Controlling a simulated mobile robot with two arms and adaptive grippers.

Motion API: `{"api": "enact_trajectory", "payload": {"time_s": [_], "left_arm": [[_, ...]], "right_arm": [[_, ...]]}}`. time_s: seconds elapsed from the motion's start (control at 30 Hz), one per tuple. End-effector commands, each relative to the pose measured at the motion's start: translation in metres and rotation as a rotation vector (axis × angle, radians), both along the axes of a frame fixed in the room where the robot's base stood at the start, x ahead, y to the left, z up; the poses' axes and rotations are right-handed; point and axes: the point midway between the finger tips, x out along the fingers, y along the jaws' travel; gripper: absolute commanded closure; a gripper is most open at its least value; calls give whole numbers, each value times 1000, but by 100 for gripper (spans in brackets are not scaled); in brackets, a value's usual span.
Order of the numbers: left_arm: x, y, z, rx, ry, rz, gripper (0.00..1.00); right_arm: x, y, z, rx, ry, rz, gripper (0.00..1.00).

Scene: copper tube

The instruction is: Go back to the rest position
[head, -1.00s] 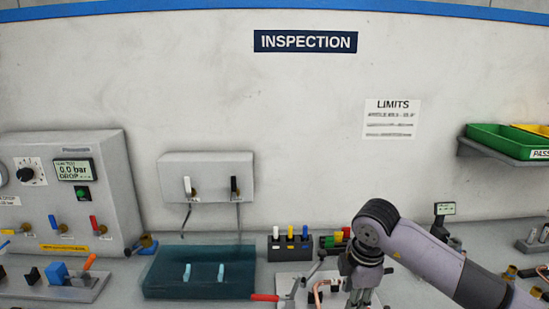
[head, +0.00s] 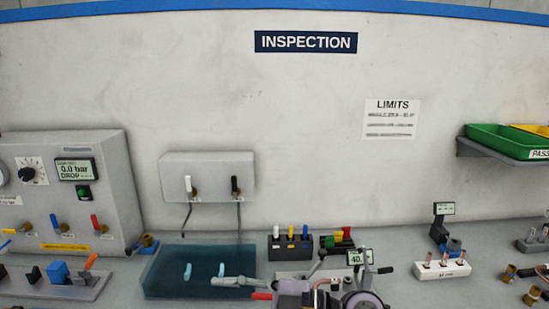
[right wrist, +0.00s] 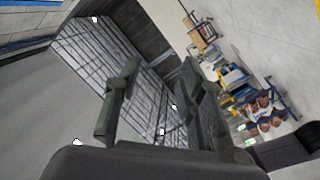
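My left gripper is not in view. The fixture behind my right arm is partly hidden, so I cannot tell whether a copper tube lies in it.
The grey test panel (head: 70,190) stands left. Green and yellow bins (head: 500,140) sit on the right shelf.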

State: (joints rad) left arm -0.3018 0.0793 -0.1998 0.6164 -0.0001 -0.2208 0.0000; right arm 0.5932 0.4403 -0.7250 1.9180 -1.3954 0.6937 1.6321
Motion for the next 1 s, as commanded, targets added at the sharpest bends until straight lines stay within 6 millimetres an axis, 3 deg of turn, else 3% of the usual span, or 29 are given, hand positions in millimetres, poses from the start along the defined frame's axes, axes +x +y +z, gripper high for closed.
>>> {"api": "enact_trajectory", "payload": {"time_s": [0.03, 0.13, 0.23, 0.3, 0.37, 0.47, 0.6, 0.7, 0.8, 1.0], "left_arm": [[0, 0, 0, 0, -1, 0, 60], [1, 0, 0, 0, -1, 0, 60], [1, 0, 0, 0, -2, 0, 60], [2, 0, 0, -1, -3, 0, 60], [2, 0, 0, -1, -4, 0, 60], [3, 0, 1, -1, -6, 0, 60], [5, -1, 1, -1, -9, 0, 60], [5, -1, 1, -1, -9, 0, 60], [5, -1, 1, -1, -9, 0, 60], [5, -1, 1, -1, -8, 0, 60]], "right_arm": [[0, -4, 21, 151, 3, -63, 64], [17, -32, 55, 402, 13, -254, 64], [41, -78, 64, 576, 70, -506, 64], [57, -116, 52, 642, 134, -706, 64], [67, -150, 31, 661, 208, -881, 64], [70, -203, -23, 614, 362, -1162, 64], [42, -255, -113, 418, 610, -1456, 64], [3, -277, -172, 223, 792, -1582, 64], [-41, -287, -217, 28, 952, -1635, 64], [-117, -291, -266, -272, 1177, -1622, 64]]}}
